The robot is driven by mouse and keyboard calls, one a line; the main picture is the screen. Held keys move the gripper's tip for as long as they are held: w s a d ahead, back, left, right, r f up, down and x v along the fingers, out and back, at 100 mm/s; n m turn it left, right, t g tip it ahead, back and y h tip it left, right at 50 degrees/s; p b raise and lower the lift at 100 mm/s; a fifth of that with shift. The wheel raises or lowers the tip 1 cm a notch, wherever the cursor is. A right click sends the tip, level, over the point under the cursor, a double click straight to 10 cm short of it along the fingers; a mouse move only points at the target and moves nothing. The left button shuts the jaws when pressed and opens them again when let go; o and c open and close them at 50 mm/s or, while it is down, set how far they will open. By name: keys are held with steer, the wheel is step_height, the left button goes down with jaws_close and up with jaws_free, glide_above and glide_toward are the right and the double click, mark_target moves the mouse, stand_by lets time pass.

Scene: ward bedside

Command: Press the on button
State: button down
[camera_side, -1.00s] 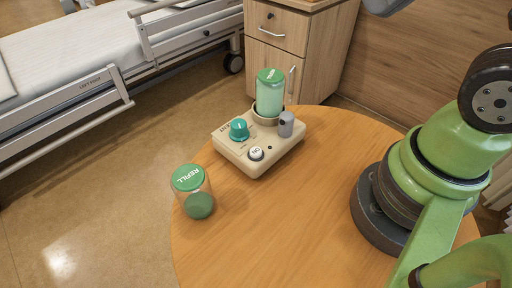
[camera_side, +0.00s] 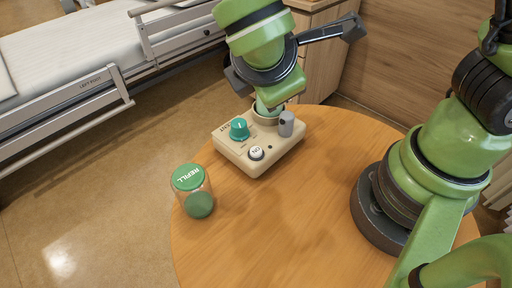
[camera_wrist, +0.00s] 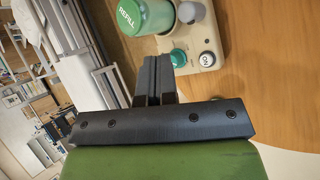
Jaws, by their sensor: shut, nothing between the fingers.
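The beige device (camera_side: 236,155) stands on the round wooden table. Its white ON button (camera_side: 256,153) is at the front corner and is uncovered; it also shows in the wrist view (camera_wrist: 207,59). A green knob (camera_side: 239,129) sits beside the button, near the fingers in the wrist view (camera_wrist: 178,58). A grey knob (camera_side: 286,123) stands at the device's right. My gripper (camera_wrist: 157,63) is shut and empty, apart from the button. In the side view my wrist is above the back of the device and hides most of the green-lidded bottle (camera_wrist: 128,17).
A separate jar with a green REFILL lid (camera_side: 188,178) stands at the table's left edge. The wooden table (camera_side: 290,225) is clear in front of the device. A bed (camera_side: 80,50) and a bedside cabinet (camera_side: 310,75) are behind.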

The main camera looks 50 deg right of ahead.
mark_target(259, 152)
steer(key=shift+w+a+f+n+t, duration=0.2)
steer(key=shift+a+f+n+t, duration=0.1)
steer(key=shift+a+f+n, duration=0.2)
steer(key=shift+w+a+f+n+t, duration=0.15)
steer(key=shift+a+f+n+t, duration=0.25)
steer(key=shift+n, duration=0.2)
steer(key=shift+f, duration=4.35)
steer(key=shift+f, duration=0.1)
steer(key=shift+f, duration=0.35)
steer(key=shift+f, duration=0.45)
steer(key=shift+r, duration=0.9)
